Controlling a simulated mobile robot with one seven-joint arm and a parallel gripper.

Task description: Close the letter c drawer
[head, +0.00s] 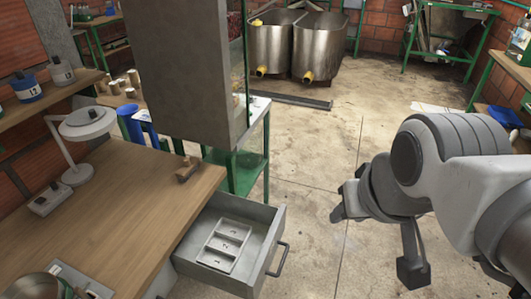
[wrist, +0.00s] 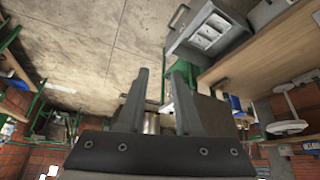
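A grey drawer (head: 262,247) stands pulled out from under the wooden worktop, with a dark bar handle (head: 278,259) on its front. No letter c is readable on it. A tray (head: 226,244) with numbered compartments lies inside. The drawer (wrist: 178,52) also shows upside down at the upper right of the wrist view. My gripper (head: 341,203) is to the right of the drawer, apart from it and above the floor. In the wrist view, the fingers of my gripper (wrist: 161,84) are spread with nothing between them.
The worktop (head: 130,210) holds a white lamp (head: 85,122) and a small wooden block (head: 187,170). A grey cabinet-like column (head: 188,70) rises behind the drawer, beside a green-framed stand (head: 247,170). Floor (head: 320,160) right of the drawer is clear. Metal tanks (head: 318,48) stand at the back.

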